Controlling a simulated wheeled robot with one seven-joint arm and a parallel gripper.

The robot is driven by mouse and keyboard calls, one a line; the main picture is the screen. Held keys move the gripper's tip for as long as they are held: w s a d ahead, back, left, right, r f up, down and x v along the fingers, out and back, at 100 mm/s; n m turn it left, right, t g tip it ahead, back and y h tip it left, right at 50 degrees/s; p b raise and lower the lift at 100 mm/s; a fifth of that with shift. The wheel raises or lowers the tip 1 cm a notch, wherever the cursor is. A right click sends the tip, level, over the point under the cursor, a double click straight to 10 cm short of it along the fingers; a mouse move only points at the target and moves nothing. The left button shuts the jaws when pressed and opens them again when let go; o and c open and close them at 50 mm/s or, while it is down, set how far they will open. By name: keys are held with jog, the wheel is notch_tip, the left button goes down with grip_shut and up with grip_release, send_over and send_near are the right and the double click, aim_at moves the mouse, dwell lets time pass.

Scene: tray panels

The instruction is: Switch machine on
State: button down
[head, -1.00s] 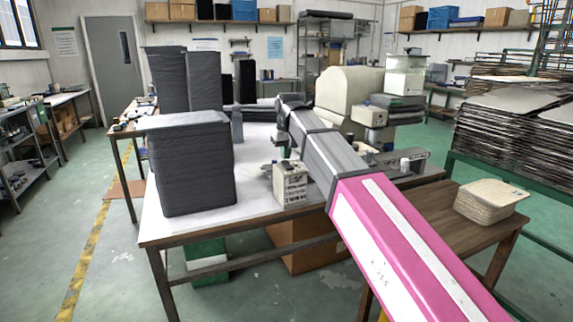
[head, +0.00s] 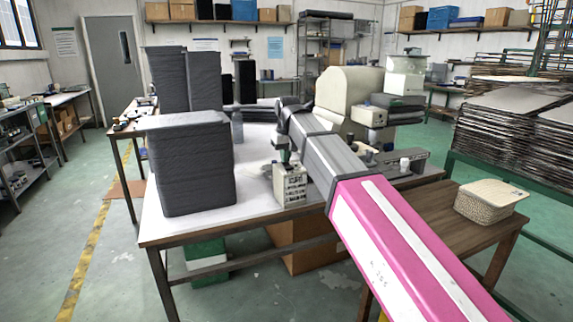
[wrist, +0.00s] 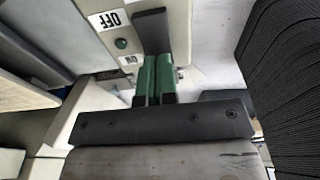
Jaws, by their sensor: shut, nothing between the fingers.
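A small pale control box (head: 290,184) stands near the front edge of the white table. In the wrist view, a pale panel (wrist: 177,22) carries a label reading OFF (wrist: 110,20), with a round green button (wrist: 121,43) below it. A second small label is partly hidden. My gripper (wrist: 154,60) has its green fingers together, with nothing between them. They lie just right of the green button, over the panel. A dark block (wrist: 152,30) sits at their tips; I cannot tell whether they touch the panel. In the head view my gripper (head: 282,152) is small, just above the box.
A large cream machine (head: 345,95) stands behind my arm. A tall stack of dark trays (head: 195,170) stands left of the box and fills the right of the wrist view (wrist: 285,90). A woven basket (head: 490,203) sits on the brown table (head: 440,215) at right.

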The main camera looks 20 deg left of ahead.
jog(key=shift+r, duration=3.45)
